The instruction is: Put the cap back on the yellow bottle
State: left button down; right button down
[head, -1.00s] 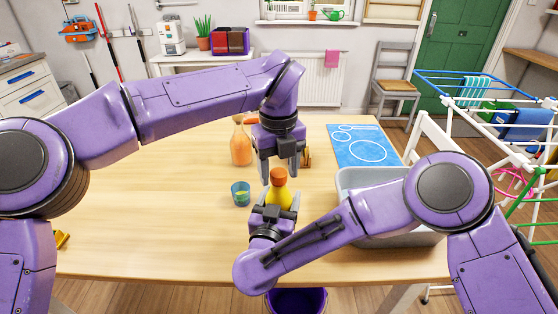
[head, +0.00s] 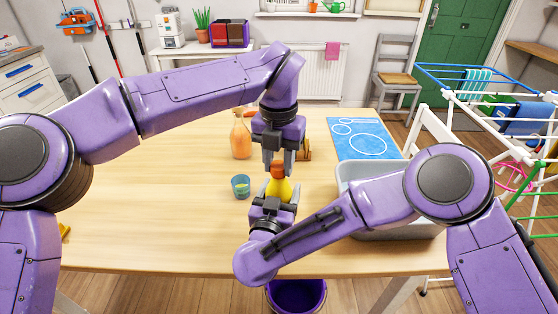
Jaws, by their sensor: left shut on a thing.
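The yellow bottle (head: 279,188) stands upright near the middle of the table. Its orange cap (head: 278,170) is at the bottle's top, in line with it; I cannot tell how firmly it is seated. My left gripper (head: 278,163) points down from above and is shut on the cap. My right gripper (head: 276,194) comes from the front with a finger on each side of the bottle's body and appears shut on it. The gripper hides the bottle's lower part.
A teal cup (head: 240,186) stands just left of the bottle. An orange spray bottle (head: 240,138) stands behind it. A grey bin (head: 385,230) is at the right, partly behind my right arm. A blue mat (head: 362,140) lies back right.

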pick_arm(q)
jog(key=c, duration=0.7)
grip_release()
jog(key=shift+o, duration=0.2)
pick_arm(e)
grip_release()
pick_arm(q)
notch_tip(320, 180, up, 12)
pick_arm(e)
jog(key=shift+s, duration=0.1)
pick_arm(q)
jog(key=shift+f+b, duration=0.55)
pick_arm(e)
jog(key=v, duration=1)
jog(key=shift+s, duration=0.15)
